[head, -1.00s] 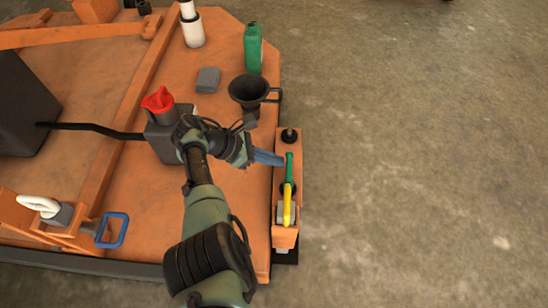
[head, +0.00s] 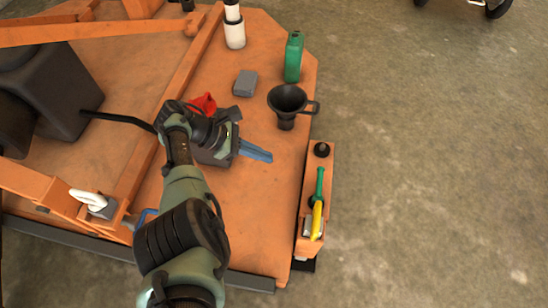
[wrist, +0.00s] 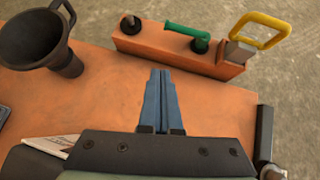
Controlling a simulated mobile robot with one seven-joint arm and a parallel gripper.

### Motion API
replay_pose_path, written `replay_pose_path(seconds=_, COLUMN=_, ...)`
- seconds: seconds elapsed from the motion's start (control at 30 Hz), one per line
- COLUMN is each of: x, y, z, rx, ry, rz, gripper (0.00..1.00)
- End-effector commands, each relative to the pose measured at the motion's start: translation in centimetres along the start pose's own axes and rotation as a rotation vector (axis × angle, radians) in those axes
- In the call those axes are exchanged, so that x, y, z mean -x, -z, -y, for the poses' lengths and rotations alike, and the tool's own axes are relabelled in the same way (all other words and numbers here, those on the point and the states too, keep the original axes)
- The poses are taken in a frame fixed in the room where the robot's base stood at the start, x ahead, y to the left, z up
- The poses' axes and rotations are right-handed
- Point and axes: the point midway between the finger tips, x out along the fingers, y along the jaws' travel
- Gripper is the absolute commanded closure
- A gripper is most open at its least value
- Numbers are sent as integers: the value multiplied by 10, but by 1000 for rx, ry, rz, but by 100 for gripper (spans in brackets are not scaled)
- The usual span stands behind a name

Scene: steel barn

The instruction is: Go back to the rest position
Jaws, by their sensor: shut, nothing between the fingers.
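My gripper (head: 257,152) has blue fingers and hangs over the orange deck (head: 262,215) in the head view. In the wrist view the two fingers (wrist: 158,85) lie together with nothing between them. The gripper is apart from the side block (head: 312,235), which carries a green handle (head: 319,185), a yellow loop (head: 317,220) and a black knob (head: 322,149).
A black funnel (head: 287,100), a green bottle (head: 293,57), a small grey block (head: 245,83) and a white cylinder (head: 234,32) stand on the deck. An orange beam runs across the deck at left.

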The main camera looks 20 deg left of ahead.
Motion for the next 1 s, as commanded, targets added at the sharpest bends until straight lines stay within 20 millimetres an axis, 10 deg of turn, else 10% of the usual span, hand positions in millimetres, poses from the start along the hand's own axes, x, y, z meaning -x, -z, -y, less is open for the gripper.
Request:
replay_pose_path(seconds=0.67, x=4, y=0, z=-2, rx=-6, ry=-4, rz=-6, gripper=100)
replay_pose_path(seconds=1.0, x=69, y=-33, z=-87, rx=-450, ry=-260, rz=-356, gripper=100)
